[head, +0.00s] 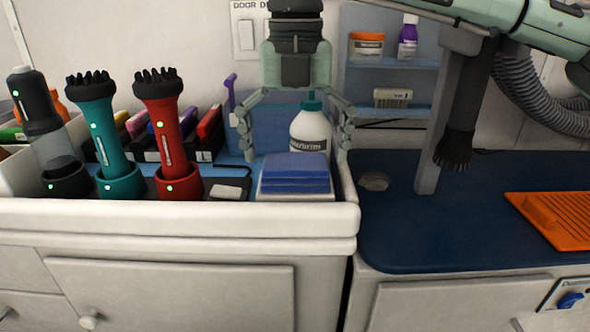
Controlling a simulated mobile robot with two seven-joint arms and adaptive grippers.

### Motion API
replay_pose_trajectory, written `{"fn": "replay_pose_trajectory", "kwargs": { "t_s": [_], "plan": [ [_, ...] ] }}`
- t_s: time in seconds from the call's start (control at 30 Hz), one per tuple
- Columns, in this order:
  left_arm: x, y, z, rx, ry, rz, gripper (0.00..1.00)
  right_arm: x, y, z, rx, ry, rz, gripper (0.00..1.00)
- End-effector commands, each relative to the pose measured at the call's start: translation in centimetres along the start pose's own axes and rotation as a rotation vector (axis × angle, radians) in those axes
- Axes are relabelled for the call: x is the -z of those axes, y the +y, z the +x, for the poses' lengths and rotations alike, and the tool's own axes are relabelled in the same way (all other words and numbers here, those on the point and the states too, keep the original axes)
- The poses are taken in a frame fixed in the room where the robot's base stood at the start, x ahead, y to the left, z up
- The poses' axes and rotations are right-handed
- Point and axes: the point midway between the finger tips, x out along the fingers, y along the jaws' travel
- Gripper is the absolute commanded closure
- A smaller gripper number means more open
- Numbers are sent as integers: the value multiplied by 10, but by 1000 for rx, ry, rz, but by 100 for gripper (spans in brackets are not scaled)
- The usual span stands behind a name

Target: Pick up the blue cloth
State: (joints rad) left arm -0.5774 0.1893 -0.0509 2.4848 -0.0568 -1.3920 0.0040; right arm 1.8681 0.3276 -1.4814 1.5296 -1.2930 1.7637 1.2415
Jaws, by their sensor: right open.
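The blue cloth (295,181) is a folded, layered stack lying on a small light block or tray (295,197) at the right end of the white counter. My right gripper (294,152) comes down from above. Its two fingers are spread wide, one to the left and one to the right of the cloth, with the tips near the height of its top. It holds nothing. I cannot tell whether the fingers are directly over the cloth or a little behind it. My left gripper is not in view.
A white bottle (310,132) stands behind the cloth, between the fingers. A raised white rim (180,217) edges the counter. A grey post (436,130) stands on the right.

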Motion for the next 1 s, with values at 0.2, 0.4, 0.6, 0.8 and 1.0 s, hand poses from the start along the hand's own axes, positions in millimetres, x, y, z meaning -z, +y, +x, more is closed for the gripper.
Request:
{"fn": "replay_pose_trajectory", "kwargs": {
  "t_s": [0.2, 0.4, 0.6, 0.8, 1.0],
  "plan": [
    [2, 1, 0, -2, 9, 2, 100, 0, 0, 14, -1, 0, 0, 0],
    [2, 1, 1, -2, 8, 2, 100, 0, 0, 14, -1, 0, 0, 11],
    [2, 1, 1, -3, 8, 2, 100, 0, 0, 14, -1, 0, 0, 36],
    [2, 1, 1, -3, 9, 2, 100, 0, 0, 14, -1, 0, 0, 41],
    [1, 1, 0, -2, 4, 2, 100, 0, 1, 0, -3, -3, 0, 41]
  ]
}}
